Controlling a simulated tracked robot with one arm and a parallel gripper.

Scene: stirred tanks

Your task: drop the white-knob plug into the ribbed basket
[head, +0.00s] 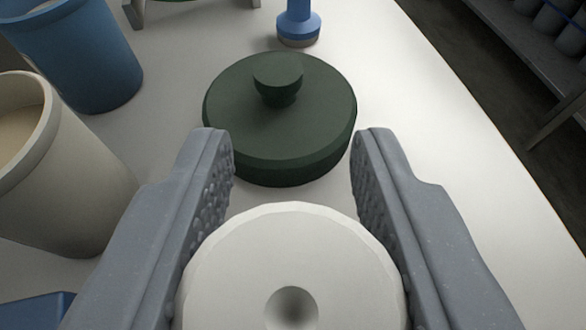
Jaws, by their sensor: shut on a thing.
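A white round knob (292,240) with a dimple in its top fills the bottom middle of the head view. I take it to be the white-knob plug; its lower part is hidden. My gripper (292,150) is shut on it, with one grey, bumpy-padded finger on each side. The fingertips reach forward past the knob. I cannot make out a basket with clear ribs in this view.
A dark green round lid with a knob (310,125) lies just ahead on the white table (450,170). A blue bucket (85,60) and a cream tub (60,190) stand left. A blue-based post (298,25) stands behind the lid. The table's right side is clear up to its edge.

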